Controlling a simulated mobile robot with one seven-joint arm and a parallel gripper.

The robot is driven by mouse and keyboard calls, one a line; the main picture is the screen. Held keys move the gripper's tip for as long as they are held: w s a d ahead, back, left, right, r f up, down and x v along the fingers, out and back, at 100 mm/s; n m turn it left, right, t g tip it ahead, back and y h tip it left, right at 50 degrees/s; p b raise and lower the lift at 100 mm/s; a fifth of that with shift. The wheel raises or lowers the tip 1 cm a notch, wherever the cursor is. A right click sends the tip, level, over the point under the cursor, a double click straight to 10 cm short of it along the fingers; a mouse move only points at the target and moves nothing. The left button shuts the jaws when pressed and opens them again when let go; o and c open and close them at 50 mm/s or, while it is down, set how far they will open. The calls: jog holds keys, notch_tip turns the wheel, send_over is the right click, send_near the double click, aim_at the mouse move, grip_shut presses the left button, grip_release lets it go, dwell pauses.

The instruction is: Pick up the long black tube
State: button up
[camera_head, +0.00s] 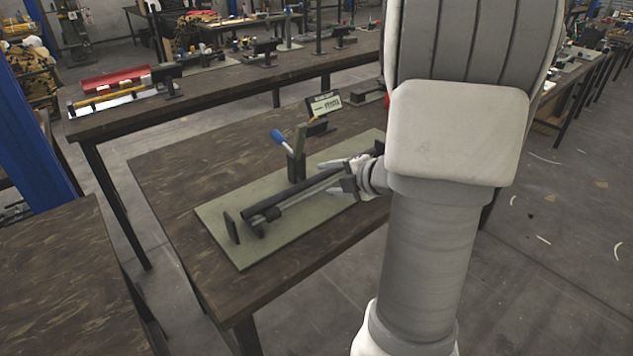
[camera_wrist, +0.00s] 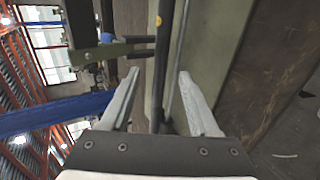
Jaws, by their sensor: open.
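The long black tube (camera_head: 300,190) lies along the press fixture on a green base plate (camera_head: 222,237). Its near-left end rests by a black bracket, and its far end runs in toward my gripper (camera_head: 327,178). My gripper is open, with one pale finger on each side of the tube's line. In the wrist view the tube (camera_wrist: 161,60) passes between the two spread fingers (camera_wrist: 159,74), with a gap on both sides. A thinner grey rod (camera_wrist: 178,50) runs beside it. Whether the tube is fully between the fingers in depth is unclear.
A blue-handled lever (camera_head: 279,138) stands upright behind the tube, close to my gripper. A small sign (camera_head: 323,104) stands at the back of the table (camera_head: 160,180). Another workbench (camera_head: 230,85) with fixtures is behind. Bare table lies left of the plate.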

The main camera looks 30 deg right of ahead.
aim_at(317, 180)
jog(key=x, duration=0.3)
jog(key=shift+w+a+f+b, duration=0.25)
jog(key=shift+w+b, duration=0.05)
jog(key=shift+b, duration=0.1)
grip_shut()
